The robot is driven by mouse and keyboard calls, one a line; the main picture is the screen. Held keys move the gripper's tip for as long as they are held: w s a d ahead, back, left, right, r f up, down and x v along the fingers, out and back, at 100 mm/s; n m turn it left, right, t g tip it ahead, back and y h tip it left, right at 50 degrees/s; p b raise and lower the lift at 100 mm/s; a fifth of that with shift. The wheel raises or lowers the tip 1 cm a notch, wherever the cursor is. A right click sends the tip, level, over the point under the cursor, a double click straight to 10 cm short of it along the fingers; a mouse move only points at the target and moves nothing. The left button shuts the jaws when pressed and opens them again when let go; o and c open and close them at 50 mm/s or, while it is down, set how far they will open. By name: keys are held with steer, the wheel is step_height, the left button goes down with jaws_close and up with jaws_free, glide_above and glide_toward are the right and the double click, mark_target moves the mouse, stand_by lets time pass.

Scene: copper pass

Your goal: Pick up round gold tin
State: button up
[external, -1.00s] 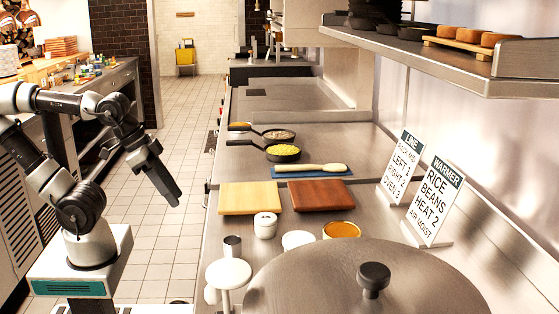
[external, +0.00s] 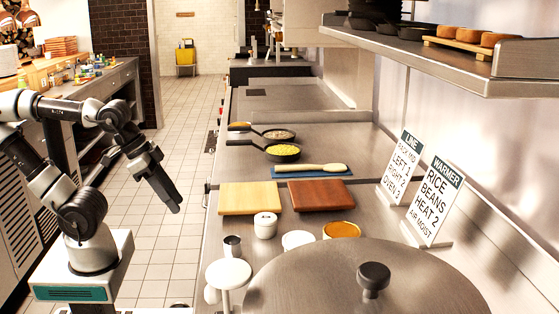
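A round gold tin (external: 341,230) with an orange-gold top sits on the steel counter (external: 385,150), right of a white round dish (external: 297,240) and just behind a big domed steel lid (external: 365,285). The lid may hide a little of its near side. My gripper (external: 172,205) hangs pointing down over the floor aisle, left of the counter and well apart from the tin. Its dark fingers look close together, but I cannot tell whether they are open or shut. No object shows in it.
A white lidded jar (external: 265,225), a small metal cup (external: 232,246) and a white round-topped stand (external: 229,274) are left of the tin. Wooden boards (external: 322,195), pans (external: 283,152) and signs (external: 434,204) stand behind. A steel shelf (external: 440,58) overhangs the right. The aisle is clear.

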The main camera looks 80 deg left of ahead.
steer(key=o, duration=1.5)
steer(key=shift+c, duration=0.2)
steer(key=w+d+r+m+p, duration=0.15)
steer(key=w+r+p, duration=0.25)
steer(key=w, duration=0.4)
steer(key=w+d+r+h+p, duration=0.1)
steer(key=w+d+r+p, duration=0.3)
steer(key=w, duration=0.3)
steer(key=w+d+r+p, duration=0.1)
steer(key=w+r+p, duration=0.4)
steer(key=w, duration=0.3)
steer(key=p, duration=0.3)
glide_above(341, 231)
steer(key=s, duration=0.4)
steer(key=shift+m+t, duration=0.35)
steer(key=shift+t, duration=0.05)
step_height(341, 231, down, 12)
steer(key=shift+r, duration=0.2)
steer(key=shift+a+b+x, duration=0.1)
steer(key=shift+b+x, duration=0.1)
steer(key=shift+x, duration=1.25)
steer(key=shift+a+b+x, duration=0.15)
steer(key=shift+x, duration=1.25)
